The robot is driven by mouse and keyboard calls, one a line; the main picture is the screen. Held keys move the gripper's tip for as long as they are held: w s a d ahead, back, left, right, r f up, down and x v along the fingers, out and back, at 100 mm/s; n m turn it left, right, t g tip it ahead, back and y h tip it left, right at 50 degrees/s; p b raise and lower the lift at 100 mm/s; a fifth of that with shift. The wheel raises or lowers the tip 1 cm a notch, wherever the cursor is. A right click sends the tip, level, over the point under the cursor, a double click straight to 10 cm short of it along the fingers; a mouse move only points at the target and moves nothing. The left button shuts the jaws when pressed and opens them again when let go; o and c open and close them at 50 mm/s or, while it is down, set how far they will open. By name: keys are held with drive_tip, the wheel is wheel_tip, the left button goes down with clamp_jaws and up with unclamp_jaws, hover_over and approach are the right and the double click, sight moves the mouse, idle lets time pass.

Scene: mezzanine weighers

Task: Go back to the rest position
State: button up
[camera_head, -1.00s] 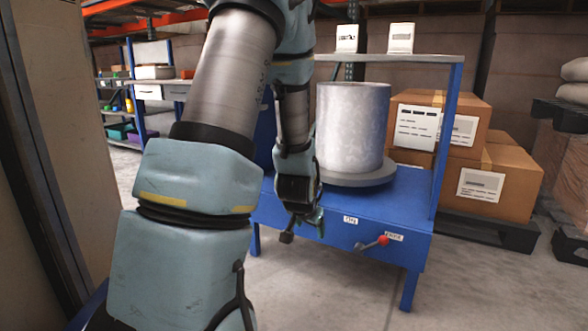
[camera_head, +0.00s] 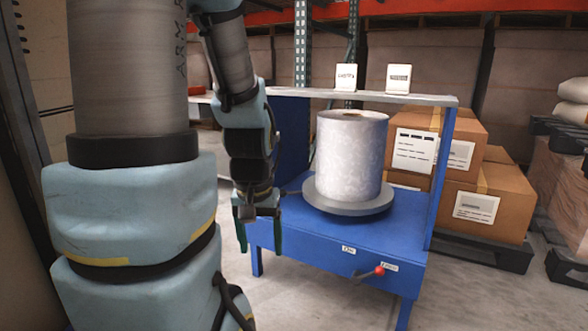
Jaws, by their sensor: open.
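My gripper (camera_head: 259,232) hangs pointing down at the left front corner of the blue weigher table (camera_head: 350,244). Its fingers are apart and nothing shows between them. My arm fills the left of the view. To the right of the gripper, a pale grey roll (camera_head: 350,157) stands upright on a round grey plate (camera_head: 347,205) on the blue table. A lever with a red knob (camera_head: 379,270) sticks out from the table's front, to the right of the gripper and apart from it.
Two small white cards (camera_head: 346,77) stand on the shelf (camera_head: 425,99) above the table. Cardboard boxes (camera_head: 503,200) are stacked on a dark pallet (camera_head: 482,247) to the right. Bare concrete floor (camera_head: 310,300) lies in front of the table.

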wheel_tip(320, 180, up, 28)
drive_tip(key=p, duration=2.6)
